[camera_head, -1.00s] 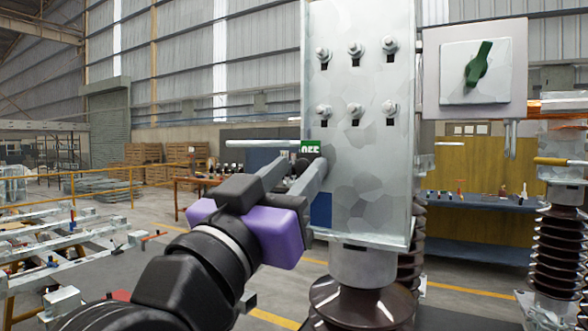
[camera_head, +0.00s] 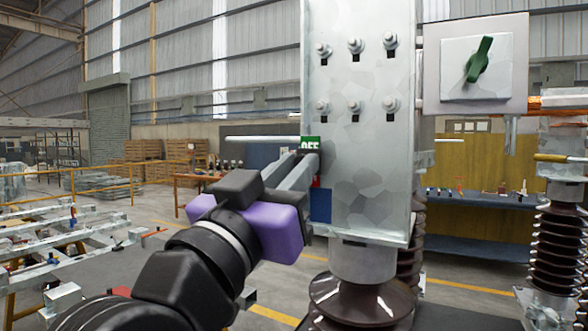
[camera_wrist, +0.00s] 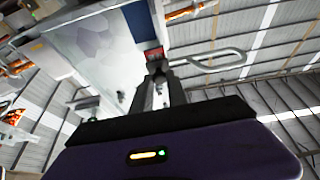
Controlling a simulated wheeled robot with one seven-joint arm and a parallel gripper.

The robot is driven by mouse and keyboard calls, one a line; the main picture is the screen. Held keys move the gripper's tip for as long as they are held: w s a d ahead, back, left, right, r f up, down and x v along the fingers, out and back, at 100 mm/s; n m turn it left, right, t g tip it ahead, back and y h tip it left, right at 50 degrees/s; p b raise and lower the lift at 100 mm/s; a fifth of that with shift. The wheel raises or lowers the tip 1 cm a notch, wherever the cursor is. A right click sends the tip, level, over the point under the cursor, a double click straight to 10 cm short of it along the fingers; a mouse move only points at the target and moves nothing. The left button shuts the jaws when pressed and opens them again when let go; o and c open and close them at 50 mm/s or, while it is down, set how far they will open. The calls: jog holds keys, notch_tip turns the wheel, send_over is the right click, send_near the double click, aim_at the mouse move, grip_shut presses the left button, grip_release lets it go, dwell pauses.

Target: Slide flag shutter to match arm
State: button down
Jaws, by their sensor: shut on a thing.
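The flag shutter area is on the left edge of a tall galvanised plate (camera_head: 365,190). A green flag marked OFF (camera_head: 310,143) shows at its top, a small red patch (camera_head: 316,182) below it, and a blue panel (camera_head: 320,206) lower down. My gripper (camera_head: 309,164) reaches in from the lower left, with its fingers close together just below the OFF flag. It is shut on a small part of the flag shutter that the fingers mostly hide. The wrist view shows the fingertips (camera_wrist: 156,66) against a red piece (camera_wrist: 154,52). I cannot tell which rod is the arm.
A pale rod (camera_head: 262,139) sticks out left of the plate, near my fingers; a bent rod (camera_wrist: 210,62) shows in the wrist view. A box with a green rotary handle (camera_head: 479,60) is at right. Brown insulators (camera_head: 556,250) stand at right and below the plate.

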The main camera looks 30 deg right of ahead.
dwell(0.8)
jog(key=shift+f+b, duration=1.1)
jog(key=shift+b, duration=0.3)
jog(key=c, duration=1.3)
grip_release()
jog(key=b+v, duration=0.2)
jog(key=v, duration=0.6)
